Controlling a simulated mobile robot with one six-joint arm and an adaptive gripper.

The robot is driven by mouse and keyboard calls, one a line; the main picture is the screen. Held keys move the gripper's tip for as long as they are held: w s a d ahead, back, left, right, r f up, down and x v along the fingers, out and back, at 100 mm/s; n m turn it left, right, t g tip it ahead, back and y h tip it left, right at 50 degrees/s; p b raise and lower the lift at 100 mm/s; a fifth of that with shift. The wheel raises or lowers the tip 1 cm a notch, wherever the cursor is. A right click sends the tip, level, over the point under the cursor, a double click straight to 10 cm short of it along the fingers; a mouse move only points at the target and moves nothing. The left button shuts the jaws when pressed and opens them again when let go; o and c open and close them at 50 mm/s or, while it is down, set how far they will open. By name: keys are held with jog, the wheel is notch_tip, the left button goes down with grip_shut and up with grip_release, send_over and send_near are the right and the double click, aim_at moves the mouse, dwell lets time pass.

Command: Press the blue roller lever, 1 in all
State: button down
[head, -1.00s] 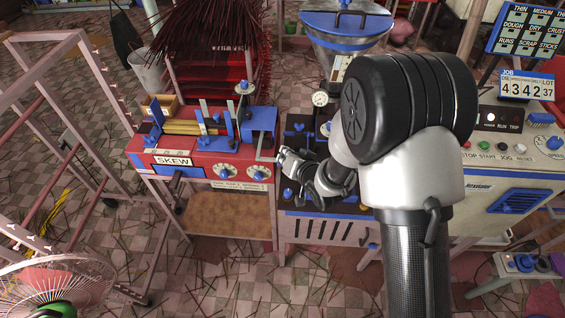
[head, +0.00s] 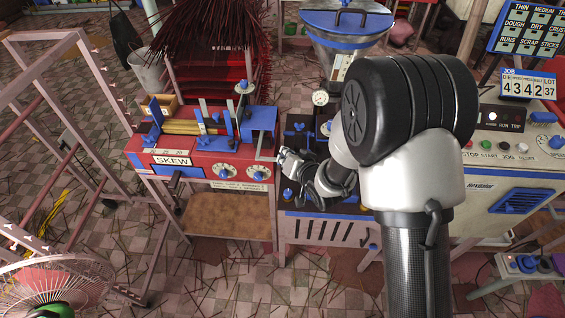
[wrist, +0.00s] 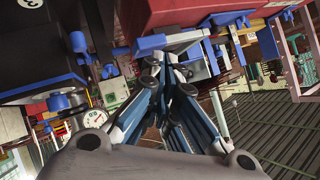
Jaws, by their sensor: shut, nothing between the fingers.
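The red machine (head: 205,165) marked SKEW stands left of my gripper, with a blue housing (head: 259,122) at its right end. A bent grey metal bar (head: 264,153) hangs beside that housing, close to my fingertips. In the wrist view a blue block (wrist: 150,43) on a grey bar lies just beyond the fingertips; it may be the blue roller lever, but I cannot tell for sure. My gripper (head: 281,156) is shut and empty; its fingers meet in the wrist view (wrist: 153,68). I cannot tell whether the tips touch the bar.
A steel hopper (head: 344,28) with a blue rim and a pressure gauge (head: 320,98) stand behind my gripper. A control console (head: 500,145) with coloured buttons is at the right. A pink frame rack (head: 95,100) stands left. A fan (head: 50,285) is at the lower left.

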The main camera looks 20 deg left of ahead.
jog(key=shift+w+f+b, duration=0.25)
jog(key=shift+f+b, duration=0.7)
jog(key=shift+f, duration=0.15)
dwell(0.9)
jog(key=shift+r, duration=0.15)
dwell(0.4)
jog(key=shift+s+r+p, duration=0.2)
jog(key=shift+r+p, duration=0.2)
jog(key=shift+r, duration=0.3)
jog(key=shift+s+r+p, duration=0.15)
jog(key=shift+r+p, duration=0.25)
jog(key=shift+r, duration=0.25)
jog(key=shift+s+d+r+p, duration=0.1)
jog(key=shift+s+r+p, duration=0.15)
jog(key=shift+r+p, duration=0.4)
jog(key=shift+s+r+p, duration=0.2)
jog(key=shift+r+p, duration=0.2)
jog(key=shift+r, duration=0.6)
jog(key=shift+s+d+r+p, duration=0.1)
jog(key=shift+s+r+p, duration=0.15)
jog(key=shift+r+p, duration=0.4)
jog(key=shift+r, duration=0.1)
